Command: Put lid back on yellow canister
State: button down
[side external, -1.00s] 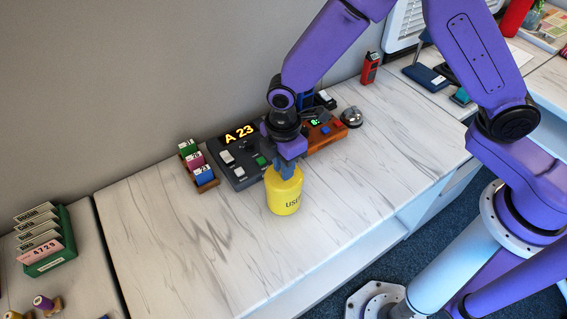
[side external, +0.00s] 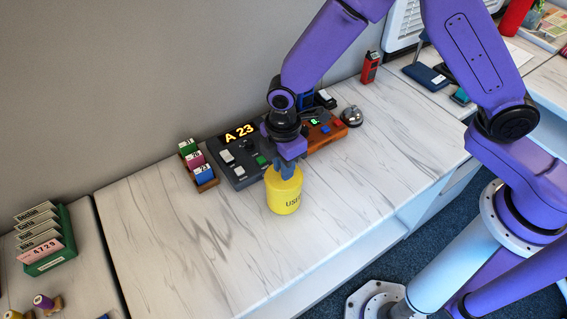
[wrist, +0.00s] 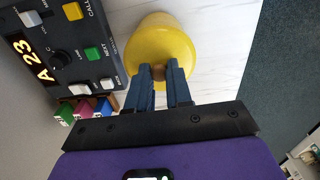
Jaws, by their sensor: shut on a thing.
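My gripper (side external: 285,172) points down over the canister. In the wrist view, the blue fingers (wrist: 159,74) are shut on a small tan knob (wrist: 158,72) on the lid. The fingers hide part of the knob.
A dark console (side external: 239,157) showing "A 23" stands close behind the canister, with an orange device (side external: 325,132) and a silver bell (side external: 351,117) to its right. Colored blocks (side external: 197,164) stand left.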

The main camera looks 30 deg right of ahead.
jog(key=shift+c, duration=2.4)
grip_release()
jog(key=shift+r, duration=3.55)
grip_shut()
